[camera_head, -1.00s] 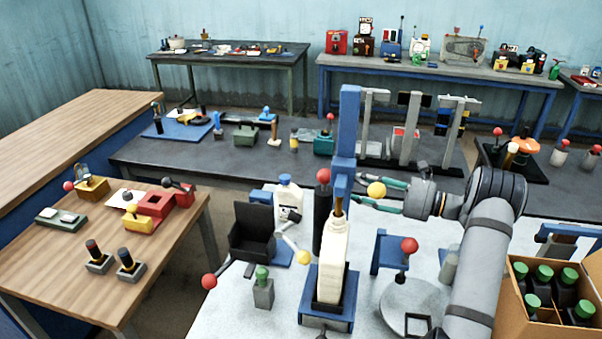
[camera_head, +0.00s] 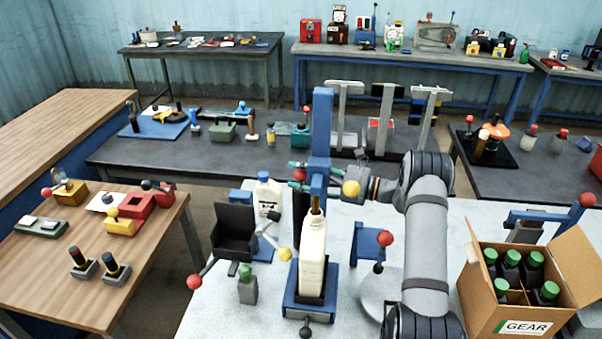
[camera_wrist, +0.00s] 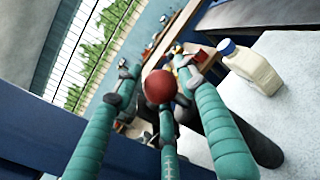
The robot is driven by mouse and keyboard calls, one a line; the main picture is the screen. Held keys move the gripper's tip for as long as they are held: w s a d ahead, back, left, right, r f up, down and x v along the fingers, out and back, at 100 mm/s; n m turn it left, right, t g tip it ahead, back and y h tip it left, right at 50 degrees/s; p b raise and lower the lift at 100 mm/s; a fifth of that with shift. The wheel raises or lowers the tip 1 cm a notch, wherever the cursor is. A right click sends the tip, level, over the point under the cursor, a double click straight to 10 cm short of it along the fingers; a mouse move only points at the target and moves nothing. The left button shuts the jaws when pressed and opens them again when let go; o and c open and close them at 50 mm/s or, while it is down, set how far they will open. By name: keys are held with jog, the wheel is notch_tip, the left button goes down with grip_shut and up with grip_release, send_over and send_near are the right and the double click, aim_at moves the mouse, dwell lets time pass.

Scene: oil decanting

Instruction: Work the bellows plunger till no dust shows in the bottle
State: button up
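A dark upright cylinder with a red knob (camera_head: 299,174), seemingly the bellows plunger, stands behind the blue post (camera_head: 320,140). A cream bottle (camera_head: 312,252) stands upright in a blue-based stand just in front, a brown piece at its neck. I cannot make out dust in it. My gripper (camera_head: 303,176) reaches in from the right behind the post, its teal fingertips at the knob. In the wrist view the red knob (camera_wrist: 159,87) sits between the spread fingers, with gaps at its sides. The post hides part of the fingers in the head view.
A white blue-capped bottle (camera_head: 266,196) and a black chair-shaped holder (camera_head: 234,235) stand left of the post. A red-knobbed blue bracket (camera_head: 370,243) and a carton (camera_head: 520,285) of green-capped bottles stand to the right.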

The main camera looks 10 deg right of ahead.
jog(key=shift+c, duration=1.2)
jog(key=c, duration=0.7)
grip_shut()
